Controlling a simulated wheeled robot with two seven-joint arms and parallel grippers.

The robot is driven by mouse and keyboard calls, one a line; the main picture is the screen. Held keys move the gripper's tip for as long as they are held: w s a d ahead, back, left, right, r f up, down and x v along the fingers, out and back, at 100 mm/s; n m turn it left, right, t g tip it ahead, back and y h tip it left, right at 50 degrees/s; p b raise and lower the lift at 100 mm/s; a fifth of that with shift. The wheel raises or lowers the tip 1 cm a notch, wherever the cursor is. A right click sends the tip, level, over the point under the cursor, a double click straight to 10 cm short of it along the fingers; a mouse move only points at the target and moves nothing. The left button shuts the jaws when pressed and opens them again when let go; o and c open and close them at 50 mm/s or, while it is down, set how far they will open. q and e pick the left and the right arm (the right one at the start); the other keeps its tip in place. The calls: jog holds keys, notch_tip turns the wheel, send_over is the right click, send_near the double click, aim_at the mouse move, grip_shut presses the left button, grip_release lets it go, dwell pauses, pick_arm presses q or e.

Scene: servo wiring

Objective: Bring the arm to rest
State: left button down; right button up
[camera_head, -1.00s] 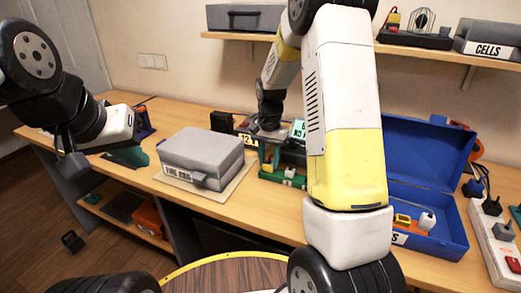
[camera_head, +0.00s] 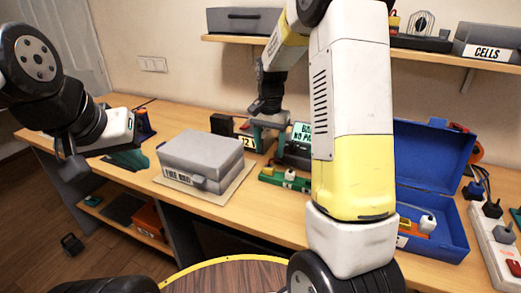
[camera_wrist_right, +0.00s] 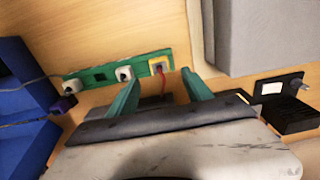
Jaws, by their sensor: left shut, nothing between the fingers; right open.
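My right gripper (camera_head: 270,140) is on the end of the arm that reaches over the back of the workbench. In the right wrist view its two teal fingers (camera_wrist_right: 160,80) are apart with nothing held between them. A green strip (camera_head: 284,181) lies just in front of it in the head view. In the wrist view the strip (camera_wrist_right: 98,76) carries white blocks and a yellow block (camera_wrist_right: 158,65) with a red wire. My left gripper (camera_head: 130,160) is shut and empty over the bench's left end. My right forearm hides part of the bench.
A grey labelled case (camera_head: 200,157) stands on a board between my grippers. An open blue toolbox (camera_head: 445,238) and a white power strip (camera_head: 497,240) are at the right. A wall shelf (camera_head: 450,59) holds boxes above. A dark device with a screen (camera_head: 301,146) stands near my right gripper.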

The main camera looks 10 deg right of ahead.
jog(key=shift+r, duration=0.7)
jog(key=s+r+n+t, duration=0.2)
jog(key=s+r, duration=0.3)
jog(key=s, duration=0.3)
jog(key=s+a+r+n+t+y, duration=0.1)
jog(key=s+r+n+t, duration=0.1)
jog(key=s, duration=0.6)
jog(key=s+a+r+n+t+y, duration=0.1)
jog(key=s+r+n+t, duration=0.1)
jog(key=s+r, duration=0.5)
jog(key=shift+s+r+n, duration=0.3)
jog(key=shift+s+n, duration=0.35)
jog(key=shift+n, duration=0.05)
